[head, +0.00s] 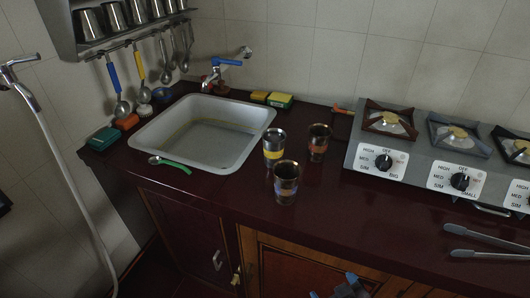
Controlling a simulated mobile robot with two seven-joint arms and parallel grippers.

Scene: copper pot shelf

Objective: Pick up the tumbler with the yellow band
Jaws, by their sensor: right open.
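The tumbler with the yellow band (274,151) stands upright on the dark red counter, beside the right edge of the sink. My right gripper (345,287) shows only in part at the bottom edge, in front of the cabinet doors. It is open and well apart from the tumblers. My left gripper is not in view.
The steel sink (262,119) lies left of the tumblers. A green-handled spoon (170,164) lies by its front left rim. The gas stove (420,160) stands right, with tongs (486,254) in front. The counter (350,220) right of the blue-banded tumbler is clear.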

